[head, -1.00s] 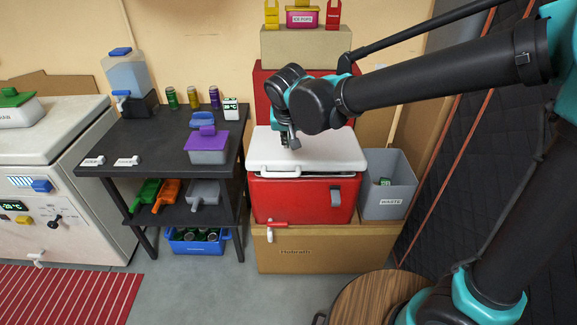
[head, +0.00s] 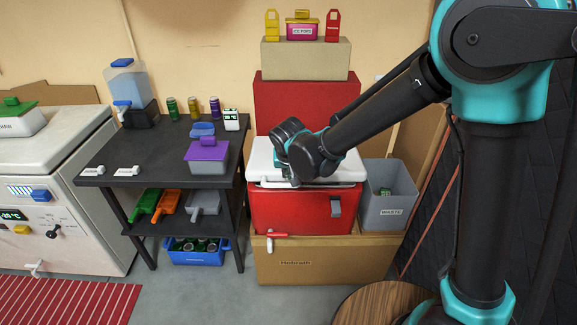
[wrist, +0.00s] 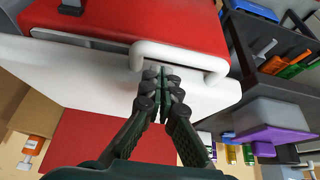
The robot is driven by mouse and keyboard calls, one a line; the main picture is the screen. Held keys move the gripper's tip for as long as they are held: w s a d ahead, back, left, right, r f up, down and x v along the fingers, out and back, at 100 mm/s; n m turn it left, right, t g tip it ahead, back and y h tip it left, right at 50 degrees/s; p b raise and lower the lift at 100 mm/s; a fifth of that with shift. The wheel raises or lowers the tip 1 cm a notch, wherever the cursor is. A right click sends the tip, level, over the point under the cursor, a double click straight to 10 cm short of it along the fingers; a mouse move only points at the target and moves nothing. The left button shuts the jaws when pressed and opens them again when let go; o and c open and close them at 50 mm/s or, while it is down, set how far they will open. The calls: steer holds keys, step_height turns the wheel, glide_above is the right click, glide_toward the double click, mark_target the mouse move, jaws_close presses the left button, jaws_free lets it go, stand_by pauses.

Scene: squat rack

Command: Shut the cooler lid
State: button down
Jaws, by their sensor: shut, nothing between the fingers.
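The red cooler (head: 290,212) stands on a cardboard box, with its white lid (head: 262,160) lying over its top in the head view. A white handle (wrist: 200,61) runs along that edge. My gripper (head: 296,183) is over the lid's front part, partly hiding it. Its fingers (wrist: 162,72) are shut and empty, with the tips close to the handle. I cannot tell whether they touch the lid.
A grey waste bin (head: 388,200) stands right of the cooler. A dark shelf table (head: 150,165) with a purple-lidded tub (head: 207,152) is to the left. A red box (head: 300,95) rises behind the cooler. A round wooden top (head: 365,305) is in front.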

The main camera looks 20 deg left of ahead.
steer(key=shift+s+f, duration=0.15)
steer(key=shift+f, duration=0.2)
steer(key=f, duration=0.3)
steer(key=s+f, duration=0.1)
steer(key=shift+d+f, duration=0.2)
steer(key=shift+d, duration=0.05)
steer(key=shift+w+r, duration=0.1)
steer(key=shift+r, duration=0.05)
